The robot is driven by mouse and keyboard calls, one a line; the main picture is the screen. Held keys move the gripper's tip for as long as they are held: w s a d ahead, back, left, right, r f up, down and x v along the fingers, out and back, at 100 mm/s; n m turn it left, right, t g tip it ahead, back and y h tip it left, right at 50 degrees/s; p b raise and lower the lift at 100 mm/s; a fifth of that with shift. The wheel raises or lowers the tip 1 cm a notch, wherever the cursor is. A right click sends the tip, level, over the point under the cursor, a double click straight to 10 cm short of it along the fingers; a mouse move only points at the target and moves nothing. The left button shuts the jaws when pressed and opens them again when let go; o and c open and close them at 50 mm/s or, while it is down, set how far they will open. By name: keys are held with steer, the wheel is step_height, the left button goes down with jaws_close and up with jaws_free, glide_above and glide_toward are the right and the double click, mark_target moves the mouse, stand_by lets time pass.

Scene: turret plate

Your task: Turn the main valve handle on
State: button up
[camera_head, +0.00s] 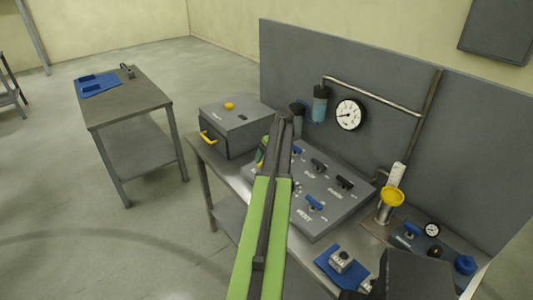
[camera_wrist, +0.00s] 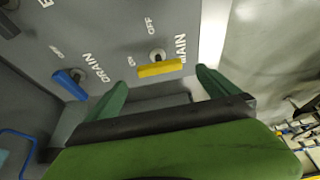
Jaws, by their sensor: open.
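In the wrist view the main valve handle (camera_wrist: 160,68) is a yellow bar on a grey panel, beside the word MAIN. The word OFF stands above its pivot and a small mark, likely ON, is at its left end. The bar lies nearly level in this picture. My gripper (camera_wrist: 162,80) is open, with one green finger on each side of the bar. I cannot tell whether either finger touches it. In the head view my arm hides the main handle and most of the gripper.
A blue DRAIN handle (camera_wrist: 70,84) sits left of the gripper. The sloped panel (camera_head: 318,222) carries several more handles, including a blue VENT handle (camera_head: 315,203). A grey box (camera_head: 238,125) stands behind it. A side table (camera_head: 130,98) is at the left, with open floor between.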

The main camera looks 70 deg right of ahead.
steer(key=p+v, duration=0.9)
steer(key=v, duration=0.3)
steer(key=shift+r+p, duration=0.3)
steer(key=shift+p, duration=0.1)
